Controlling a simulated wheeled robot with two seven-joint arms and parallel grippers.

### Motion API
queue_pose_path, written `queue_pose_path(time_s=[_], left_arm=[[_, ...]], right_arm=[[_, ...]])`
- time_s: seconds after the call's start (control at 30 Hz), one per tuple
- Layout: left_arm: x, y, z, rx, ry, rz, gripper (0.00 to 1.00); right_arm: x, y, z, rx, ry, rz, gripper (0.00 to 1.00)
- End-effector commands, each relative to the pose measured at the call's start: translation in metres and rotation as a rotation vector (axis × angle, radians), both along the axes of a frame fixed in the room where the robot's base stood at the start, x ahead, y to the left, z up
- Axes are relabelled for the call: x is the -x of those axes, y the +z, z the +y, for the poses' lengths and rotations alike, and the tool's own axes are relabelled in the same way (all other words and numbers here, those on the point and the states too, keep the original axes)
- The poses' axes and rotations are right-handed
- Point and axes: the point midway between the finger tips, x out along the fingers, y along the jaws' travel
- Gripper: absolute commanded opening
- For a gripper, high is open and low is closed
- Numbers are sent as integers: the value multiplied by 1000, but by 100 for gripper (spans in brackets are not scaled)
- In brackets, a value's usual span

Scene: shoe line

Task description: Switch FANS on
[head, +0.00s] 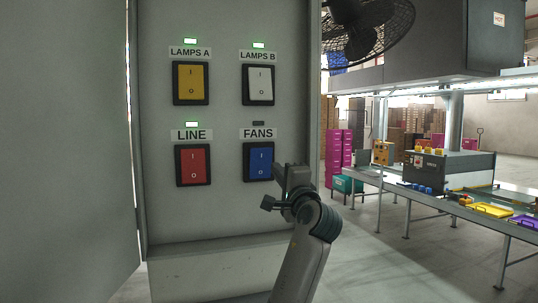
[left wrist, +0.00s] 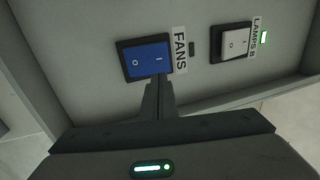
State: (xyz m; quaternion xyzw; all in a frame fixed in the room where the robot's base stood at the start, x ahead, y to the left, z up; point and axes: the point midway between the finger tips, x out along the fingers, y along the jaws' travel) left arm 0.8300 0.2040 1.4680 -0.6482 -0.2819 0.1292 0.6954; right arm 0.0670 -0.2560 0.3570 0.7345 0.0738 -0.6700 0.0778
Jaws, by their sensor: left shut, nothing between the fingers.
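The blue FANS rocker switch (head: 259,161) is at the lower right of the grey switch panel (head: 222,222). The small indicator (head: 258,123) above its label is dark. My left gripper (head: 280,178) is shut and empty, in front of the right edge of the FANS switch. In the left wrist view the FANS switch (left wrist: 147,58) shows sideways, and the shut fingertips (left wrist: 158,80) are at its lower edge, near the "I" end. I cannot tell whether they touch it. My right gripper is not in view.
Yellow LAMPS A (head: 190,83), white LAMPS B (head: 259,85) and red LINE (head: 193,165) switches share the panel, with green indicators lit. An open cabinet door (head: 70,150) stands at the left. A black fan (head: 368,25) and a workbench (head: 450,205) are at the right.

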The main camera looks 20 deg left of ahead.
Motion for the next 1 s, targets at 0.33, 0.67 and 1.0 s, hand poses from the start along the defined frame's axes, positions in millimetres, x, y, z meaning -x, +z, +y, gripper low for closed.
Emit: queue_pose_path(time_s=[0.33,0.67,1.0], left_arm=[[-47,18,33,0,1,3,0],[-65,20,44,0,0,0,0],[-66,19,45,0,0,-1,0]], right_arm=[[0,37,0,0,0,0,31],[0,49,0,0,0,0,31],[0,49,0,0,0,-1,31]])
